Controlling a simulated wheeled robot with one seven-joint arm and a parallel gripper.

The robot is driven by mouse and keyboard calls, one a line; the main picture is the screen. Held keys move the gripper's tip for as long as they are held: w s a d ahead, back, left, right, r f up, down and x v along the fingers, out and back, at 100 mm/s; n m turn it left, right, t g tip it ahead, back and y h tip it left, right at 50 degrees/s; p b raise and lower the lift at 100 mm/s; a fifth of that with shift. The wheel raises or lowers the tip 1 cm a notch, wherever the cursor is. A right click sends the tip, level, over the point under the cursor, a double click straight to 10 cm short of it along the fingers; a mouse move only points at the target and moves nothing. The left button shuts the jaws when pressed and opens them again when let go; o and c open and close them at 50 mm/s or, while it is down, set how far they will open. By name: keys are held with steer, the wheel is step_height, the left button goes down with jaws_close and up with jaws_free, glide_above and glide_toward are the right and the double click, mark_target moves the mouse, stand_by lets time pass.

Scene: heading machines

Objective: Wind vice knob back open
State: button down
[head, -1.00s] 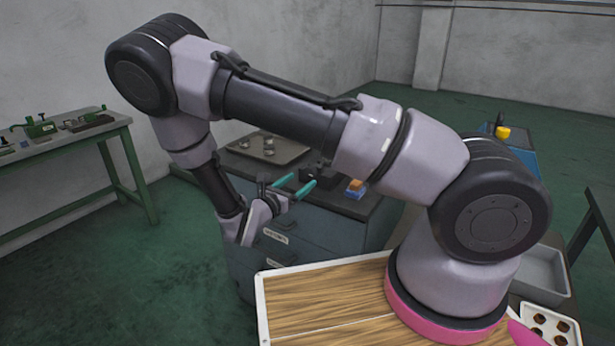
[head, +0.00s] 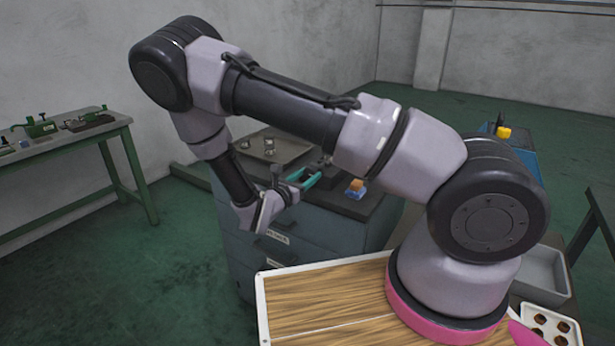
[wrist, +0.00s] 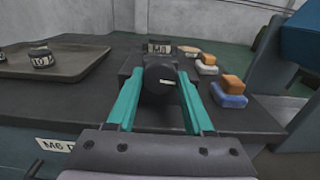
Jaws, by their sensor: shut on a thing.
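The vice knob (wrist: 160,79) is a dark round knob with a pale mark, facing my wrist camera at the front of a small dark vice (wrist: 133,62). My gripper (wrist: 160,85) has teal fingers, one on each side of the knob, and is shut on it. In the head view my gripper (head: 313,177) is at the vice on the cabinet top, and the knob cannot be made out there. A label stands behind the knob in the wrist view.
The vice stands on a blue-grey drawer cabinet (head: 300,245). A tray (head: 285,147) with small metal parts lies to its left. Orange and blue blocks (wrist: 230,90) lie to its right, with smaller pieces behind. A green bench (head: 75,140) stands far left.

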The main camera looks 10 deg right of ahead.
steer(key=shift+n, duration=0.4)
steer(key=n, duration=0.4)
steer(key=shift+s, duration=0.1)
steer(key=n, duration=0.9)
steer(key=shift+n, duration=0.3)
steer(key=n, duration=0.4)
steer(key=shift+n, duration=0.4)
steer(key=shift+c, duration=1.4)
jaws_free()
steer(key=shift+r, duration=0.1)
